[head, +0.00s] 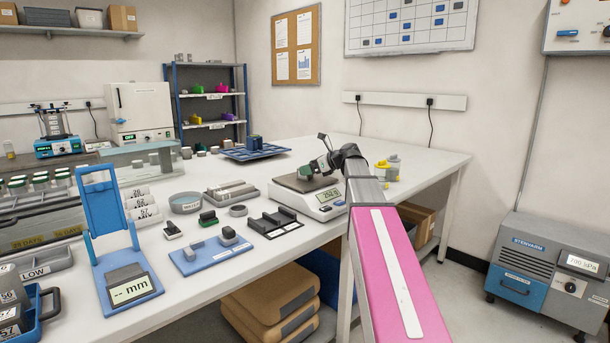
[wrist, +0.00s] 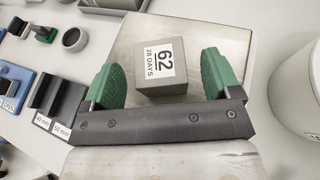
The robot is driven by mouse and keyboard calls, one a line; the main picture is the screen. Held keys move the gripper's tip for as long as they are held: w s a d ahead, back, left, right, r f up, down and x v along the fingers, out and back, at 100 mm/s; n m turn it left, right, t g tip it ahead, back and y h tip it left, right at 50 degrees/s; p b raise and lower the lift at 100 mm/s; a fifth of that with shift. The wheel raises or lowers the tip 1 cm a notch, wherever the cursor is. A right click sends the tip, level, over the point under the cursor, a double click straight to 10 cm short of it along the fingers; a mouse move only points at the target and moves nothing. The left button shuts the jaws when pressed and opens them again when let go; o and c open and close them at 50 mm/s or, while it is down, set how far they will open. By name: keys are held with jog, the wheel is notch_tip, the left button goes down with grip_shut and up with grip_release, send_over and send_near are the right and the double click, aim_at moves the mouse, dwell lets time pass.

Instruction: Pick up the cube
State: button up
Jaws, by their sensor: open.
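The cube (wrist: 160,84) is grey with a white label reading "62" and "28 DAYS". In the wrist view it rests on the metal plate (wrist: 222,34) of a scale. My gripper (wrist: 160,82) is open, with one green finger pad on each side of the cube. Gaps show between the cube and both pads. In the head view my gripper (head: 316,168) is over the scale (head: 312,196), whose display is lit. The cube cannot be made out clearly there, as my gripper and arm cover that spot.
A black holder (head: 276,222) and a blue board (head: 210,251) with grey blocks lie left of the scale. A blue tray (head: 270,153) stands behind it. Yellow and grey items (head: 390,165) sit to the right. A pale round container (wrist: 300,90) is close on the right in the wrist view.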

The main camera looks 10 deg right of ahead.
jog(key=shift+x, duration=1.15)
jog(key=c, duration=1.2)
jog(key=shift+r, duration=0.1)
jog(key=shift+c, duration=0.2)
